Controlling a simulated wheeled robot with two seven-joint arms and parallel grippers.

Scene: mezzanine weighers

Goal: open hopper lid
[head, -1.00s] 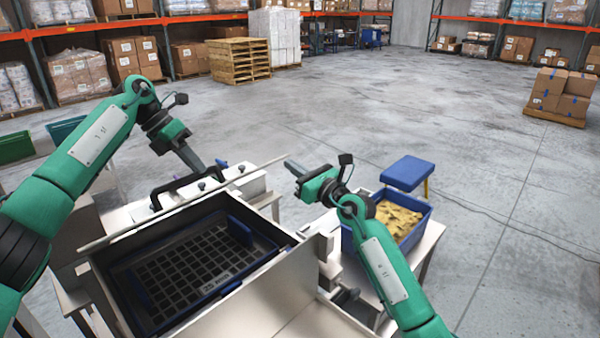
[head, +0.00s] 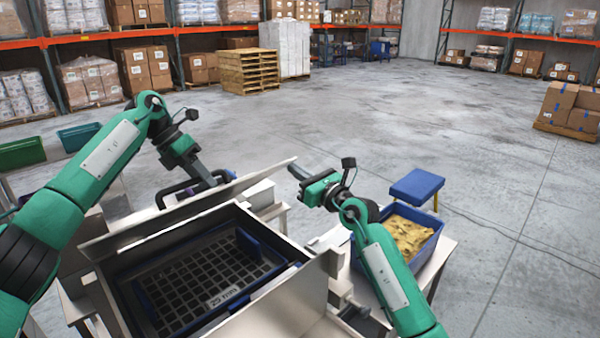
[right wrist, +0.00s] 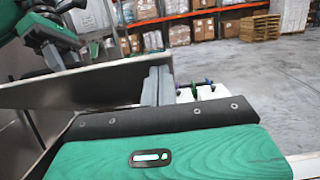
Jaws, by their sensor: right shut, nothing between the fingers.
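The hopper (head: 325,275) is an open metal box with a dark grid (head: 215,275) inside. Its lid (head: 185,220) is a pale flat panel raised along the far side, with its inner face toward me. The black lid handle (head: 170,190) shows behind the lid's upper edge. My left gripper (head: 208,180) is at the handle; its fingertips are partly hidden, so I cannot tell whether they grip it. My right gripper (head: 294,169) is shut and empty, just right of the lid's right end. Its grey fingers (right wrist: 158,87) also show in the right wrist view, beside the pale lid panel (right wrist: 75,88).
A blue bin (head: 425,243) with yellow-tan contents stands on a table to the right, with a blue stool (head: 416,185) behind it. Green bins (head: 22,153) are at the far left. Pallets and racks line the back. The middle floor is clear.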

